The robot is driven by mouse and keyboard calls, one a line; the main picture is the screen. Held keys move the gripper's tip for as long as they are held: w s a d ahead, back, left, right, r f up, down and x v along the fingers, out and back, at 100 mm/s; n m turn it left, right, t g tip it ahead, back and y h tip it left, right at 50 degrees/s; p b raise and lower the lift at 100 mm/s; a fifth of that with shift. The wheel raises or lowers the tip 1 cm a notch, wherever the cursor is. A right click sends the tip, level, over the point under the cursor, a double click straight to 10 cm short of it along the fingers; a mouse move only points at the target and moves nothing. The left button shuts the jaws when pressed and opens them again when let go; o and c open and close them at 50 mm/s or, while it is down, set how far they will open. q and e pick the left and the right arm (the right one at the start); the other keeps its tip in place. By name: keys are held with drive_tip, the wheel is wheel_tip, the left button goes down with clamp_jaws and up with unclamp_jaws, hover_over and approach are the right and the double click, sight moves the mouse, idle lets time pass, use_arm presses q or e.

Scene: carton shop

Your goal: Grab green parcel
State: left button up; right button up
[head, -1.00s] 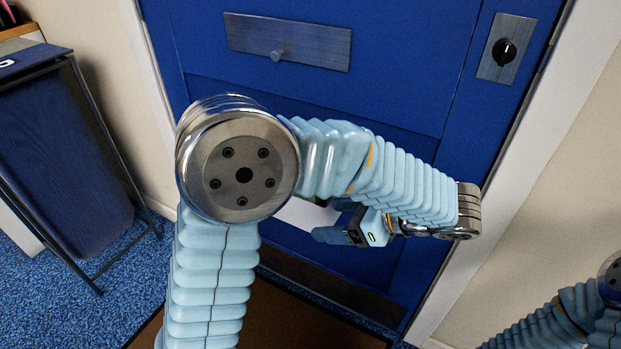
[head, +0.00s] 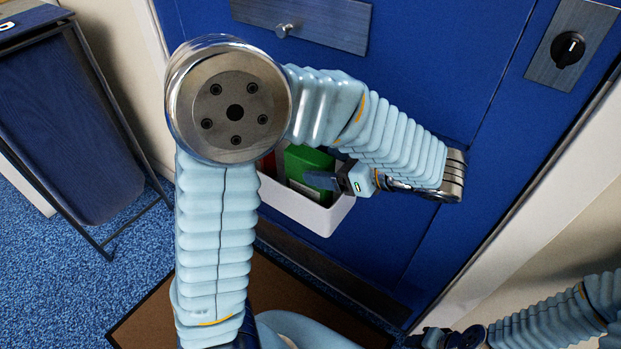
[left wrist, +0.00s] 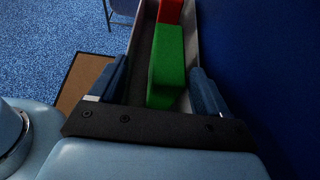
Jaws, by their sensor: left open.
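The green parcel (head: 308,158) stands in a white bin (head: 318,217) fixed against the blue door, partly hidden by my left arm. In the left wrist view the green parcel (left wrist: 166,62) lies between the two fingers of my left gripper (left wrist: 160,80), with a gap on each side. My left gripper (head: 325,181) is open and holds nothing; its fingers are at the bin's opening. Part of my right gripper (head: 448,338) shows at the bottom edge of the head view, and its jaws cannot be made out.
A red parcel (left wrist: 170,11) is in the same bin, beyond the green one. The blue door (head: 420,85) has a metal plate with a knob and a lock. A dark blue hamper (head: 70,125) stands at left. A brown mat (head: 150,318) lies below.

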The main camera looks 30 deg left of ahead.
sight(309, 160)
use_arm(q)
drive_tip(key=x, duration=0.4)
drive_tip(key=w+x, duration=0.1)
drive_tip(key=x, duration=0.1)
drive_tip(key=shift+d, duration=0.1)
clamp_jaws()
idle(0.3)
